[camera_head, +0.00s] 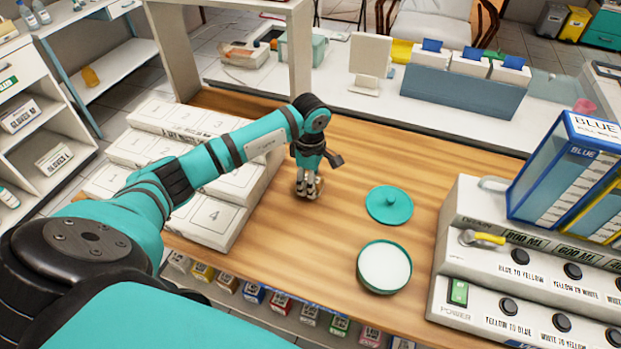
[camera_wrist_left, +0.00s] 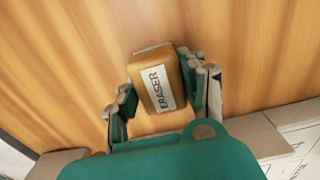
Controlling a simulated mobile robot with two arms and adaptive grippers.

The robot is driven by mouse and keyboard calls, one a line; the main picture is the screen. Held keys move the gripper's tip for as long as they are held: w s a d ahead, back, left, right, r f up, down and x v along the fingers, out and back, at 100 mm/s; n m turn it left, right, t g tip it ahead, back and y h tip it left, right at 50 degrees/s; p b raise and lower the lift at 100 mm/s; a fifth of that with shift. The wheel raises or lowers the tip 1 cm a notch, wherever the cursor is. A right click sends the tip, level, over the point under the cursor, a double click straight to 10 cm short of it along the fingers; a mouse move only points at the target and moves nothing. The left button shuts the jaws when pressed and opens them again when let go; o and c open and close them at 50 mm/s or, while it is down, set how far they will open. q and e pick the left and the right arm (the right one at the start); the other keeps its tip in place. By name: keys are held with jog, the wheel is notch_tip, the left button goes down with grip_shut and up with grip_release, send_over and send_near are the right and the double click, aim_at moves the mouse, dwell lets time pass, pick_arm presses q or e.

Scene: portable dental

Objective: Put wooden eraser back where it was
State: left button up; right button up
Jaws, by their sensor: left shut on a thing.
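The wooden eraser (camera_wrist_left: 158,82) is a tan block with a white label reading ERASER. My left gripper (camera_wrist_left: 162,98) is shut on it, with one finger on each side, in the left wrist view. In the head view my left gripper (camera_head: 308,190) points down at the wooden table (camera_head: 345,230), right of the white numbered boxes. The eraser is small and mostly hidden between the fingers there. Whether it touches the table is hard to tell. My right gripper is not in view.
White numbered boxes (camera_head: 207,218) stand left of the gripper. A teal lid (camera_head: 389,204) and a round teal container with white contents (camera_head: 384,268) lie to the right. A white machine with buttons (camera_head: 462,268) stands farther right. The wood between gripper and lid is clear.

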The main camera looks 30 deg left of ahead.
pick_arm(q)
jog(key=shift+f, duration=0.1)
jog(key=o, duration=0.7)
jog(key=shift+f, duration=0.1)
jog(key=shift+c, duration=0.2)
jog(key=o, duration=0.5)
jog(key=shift+c, duration=0.2)
jog(key=shift+r, duration=0.6)
notch_tip(320, 180, up, 11)
jog(key=b, duration=0.2)
jog(key=shift+r, duration=0.15)
